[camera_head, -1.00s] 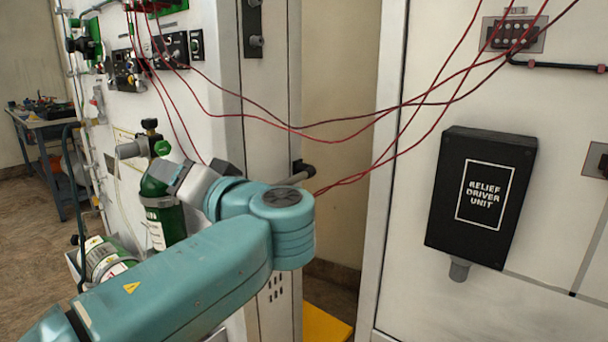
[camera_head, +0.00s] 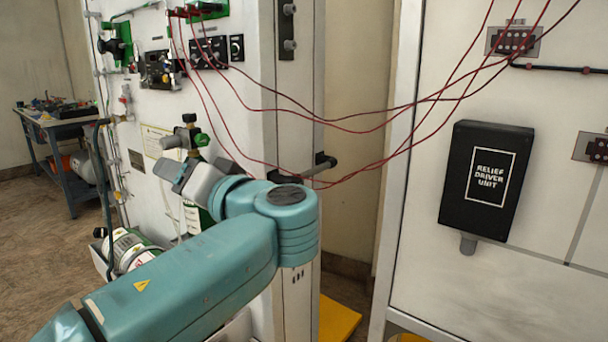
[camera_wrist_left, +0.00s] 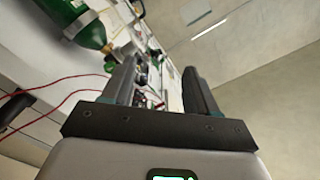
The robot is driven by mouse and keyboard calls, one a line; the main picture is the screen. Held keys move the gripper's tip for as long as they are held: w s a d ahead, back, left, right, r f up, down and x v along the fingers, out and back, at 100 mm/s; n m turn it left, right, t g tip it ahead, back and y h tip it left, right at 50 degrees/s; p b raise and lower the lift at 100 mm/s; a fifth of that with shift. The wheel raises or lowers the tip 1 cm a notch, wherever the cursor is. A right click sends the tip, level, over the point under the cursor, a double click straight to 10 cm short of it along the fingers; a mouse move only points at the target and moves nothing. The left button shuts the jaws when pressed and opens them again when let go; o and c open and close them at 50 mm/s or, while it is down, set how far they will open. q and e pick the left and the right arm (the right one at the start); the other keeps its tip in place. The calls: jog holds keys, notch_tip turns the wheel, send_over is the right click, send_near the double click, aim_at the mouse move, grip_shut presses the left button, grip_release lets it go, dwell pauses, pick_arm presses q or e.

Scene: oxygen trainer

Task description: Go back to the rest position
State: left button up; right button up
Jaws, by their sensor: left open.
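My left arm comes in from the left in the head view and bends at a teal joint in front of the white panel (camera_head: 262,40). My right gripper is in neither view.
Red cables (camera_head: 345,128) hang from the white panel to the right cabinet, which bears a black relief driver unit (camera_head: 487,180). A green and white cylinder (camera_head: 130,248) lies low at the left. A workbench (camera_head: 62,120) stands far left, with open floor before it. A yellow block (camera_head: 338,318) is on the floor.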

pick_arm(q)
jog(key=w+d+f+m+g+h+p, duration=0.2)
jog(key=f+m+h+p, duration=0.2)
jog(key=f, duration=0.8)
jog(key=w+d+f+m+g+h+p, duration=0.1)
jog(key=w+f+m+h+p, duration=0.25)
jog(key=f, duration=0.85)
jog(key=s+d+f+g+h+p, duration=0.3)
jog(key=s+f+g+h+p, duration=0.45)
jog(key=s+f, duration=0.7)
jog(key=s+f+n+h+p, duration=0.3)
jog(key=s+n+p, duration=0.5)
jog(key=s, duration=1)
jog(key=shift+p, duration=0.5)
